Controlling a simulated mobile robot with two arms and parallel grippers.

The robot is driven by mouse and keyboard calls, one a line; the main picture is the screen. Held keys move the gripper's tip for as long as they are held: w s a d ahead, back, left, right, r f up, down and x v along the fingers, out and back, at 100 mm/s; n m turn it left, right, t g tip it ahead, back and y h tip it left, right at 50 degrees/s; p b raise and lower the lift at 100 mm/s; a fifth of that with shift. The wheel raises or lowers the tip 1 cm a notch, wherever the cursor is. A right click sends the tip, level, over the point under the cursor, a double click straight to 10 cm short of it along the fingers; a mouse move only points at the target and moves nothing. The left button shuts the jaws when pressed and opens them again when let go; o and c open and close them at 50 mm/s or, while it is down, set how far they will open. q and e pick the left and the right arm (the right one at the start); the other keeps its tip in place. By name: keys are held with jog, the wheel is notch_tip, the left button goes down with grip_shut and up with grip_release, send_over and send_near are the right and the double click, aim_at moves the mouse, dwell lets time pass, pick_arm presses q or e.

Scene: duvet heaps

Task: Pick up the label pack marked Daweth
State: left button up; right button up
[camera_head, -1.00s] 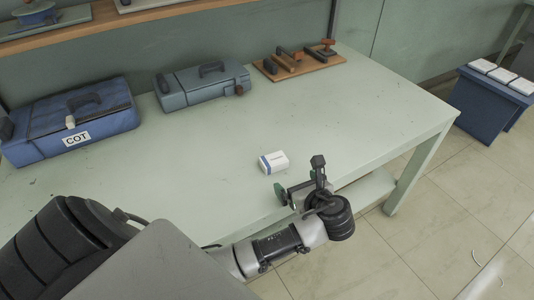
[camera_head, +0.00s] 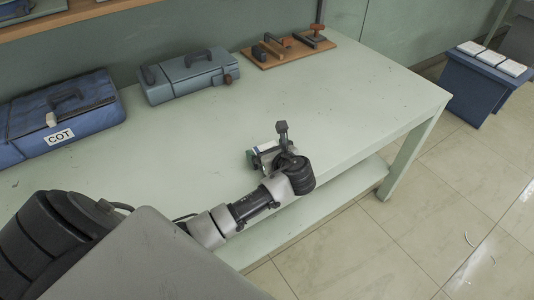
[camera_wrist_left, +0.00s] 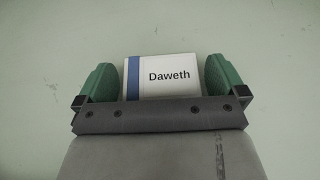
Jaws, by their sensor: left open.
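The label pack (camera_wrist_left: 168,77) is a small white box with a blue stripe near its left end, and it reads "Daweth" in the left wrist view. It lies on the pale green table. My left gripper (camera_wrist_left: 160,84) is open, with one green finger on each side of the pack and a narrow gap at each side. In the head view my left gripper (camera_head: 268,155) is over the table near its front edge and hides most of the pack. My right gripper is not in view.
On the pale green table (camera_head: 350,100) stand a blue case marked COT (camera_head: 90,105), a grey-blue toolbox (camera_head: 190,75) and a wooden board with tools (camera_head: 290,48). A blue stand (camera_head: 478,90) bears white packs at right. The table's middle is clear.

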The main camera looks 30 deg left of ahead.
pick_arm(q)
jog(key=shift+w+a+f, duration=0.15)
jog(key=shift+a, duration=0.15)
jog(key=c, duration=0.8)
